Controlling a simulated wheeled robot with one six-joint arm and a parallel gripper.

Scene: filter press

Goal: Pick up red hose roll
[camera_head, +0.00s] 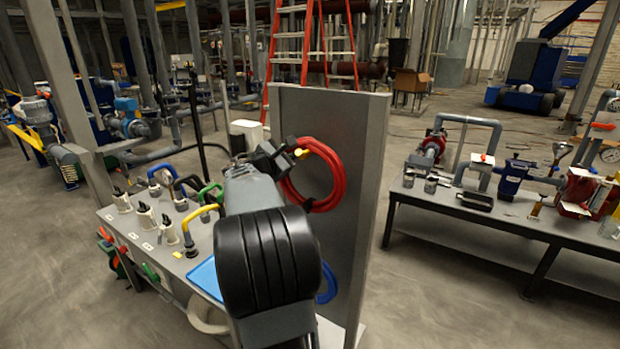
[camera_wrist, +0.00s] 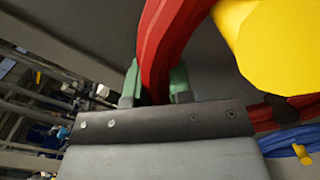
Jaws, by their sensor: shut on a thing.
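The red hose roll (camera_head: 335,168) is a coiled red loop in front of the grey upright panel (camera_head: 345,110) in the head view. A yellow piece shows on its left side. My gripper (camera_head: 286,155) is at the left side of the coil. In the wrist view the green fingertips of my gripper (camera_wrist: 156,84) stand on either side of a strand of the red hose (camera_wrist: 165,40), shut on it. A large yellow end piece (camera_wrist: 280,45) fills the upper right. My arm hides part of the coil's left side and the lower panel.
A blue hose roll (camera_head: 327,284) hangs lower on the panel, partly behind my arm. A bench (camera_head: 150,243) with several hoses and fittings stands at the left. A second table (camera_head: 480,213) with pumps and valves stands at the right. Open floor lies between the panel and that table.

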